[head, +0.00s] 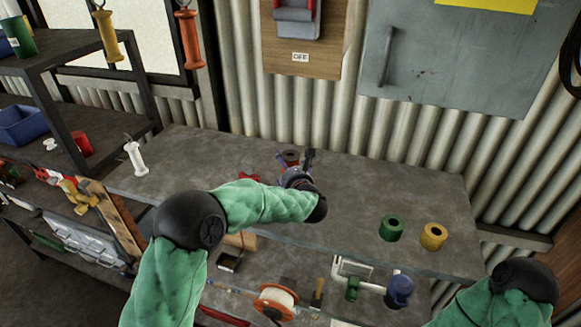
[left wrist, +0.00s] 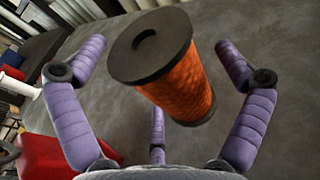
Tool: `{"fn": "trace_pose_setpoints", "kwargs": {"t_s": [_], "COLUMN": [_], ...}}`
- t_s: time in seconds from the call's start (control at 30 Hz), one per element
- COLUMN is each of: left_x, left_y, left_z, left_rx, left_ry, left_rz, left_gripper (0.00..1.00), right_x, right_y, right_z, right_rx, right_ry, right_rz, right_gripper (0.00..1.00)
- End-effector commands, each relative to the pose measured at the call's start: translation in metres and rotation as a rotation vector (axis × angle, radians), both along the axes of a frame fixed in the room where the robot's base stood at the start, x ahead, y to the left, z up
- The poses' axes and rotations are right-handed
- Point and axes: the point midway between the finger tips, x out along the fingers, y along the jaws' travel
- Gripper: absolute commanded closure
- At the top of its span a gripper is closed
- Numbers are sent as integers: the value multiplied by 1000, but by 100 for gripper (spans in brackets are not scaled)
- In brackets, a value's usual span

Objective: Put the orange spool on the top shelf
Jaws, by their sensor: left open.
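The orange spool (left wrist: 182,82) shows large in the left wrist view, with dark end flanges and an orange winding. It stands on the grey bench top (head: 390,185) and appears tilted in that view. My left gripper (left wrist: 160,85) is open, its purple fingers spread around the spool's near side, with gaps visible between fingers and spool. In the head view, my left gripper (head: 295,172) is over the back middle of the bench and hides most of the spool (head: 289,156). The rack's top shelf (head: 62,52) is at the upper left. My right gripper is out of view.
A green spool (head: 391,228) and a yellow spool (head: 433,236) stand on the bench at right. A white spool (head: 136,158) stands at its left end. A red object (left wrist: 52,157) is beside my left gripper. A green can (head: 18,37) occupies the top shelf's left.

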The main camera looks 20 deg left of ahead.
Motion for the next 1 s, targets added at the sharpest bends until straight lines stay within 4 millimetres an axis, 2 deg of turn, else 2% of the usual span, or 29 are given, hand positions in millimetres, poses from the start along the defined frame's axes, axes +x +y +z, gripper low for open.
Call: {"fn": "trace_pose_setpoints", "kwargs": {"t_s": [0.27,0.37,0.5,0.53,0.87,1.0], "left_x": [3,3,3,3,3,3], "left_y": [2,2,2,2,2,1], "left_z": [-1,-1,-1,-1,1,9], "left_rx": [0,0,0,0,0,-1], "left_ry": [-1,-1,0,0,-1,-4], "left_rz": [0,0,0,0,0,0], "left_gripper": [1,26,66,68,68,68], "right_x": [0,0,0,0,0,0], "right_y": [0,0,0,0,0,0], "right_z": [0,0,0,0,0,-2], "right_rx": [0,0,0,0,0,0], "right_ry": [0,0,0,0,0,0], "right_rz": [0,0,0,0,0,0], "right_gripper": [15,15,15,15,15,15]}}
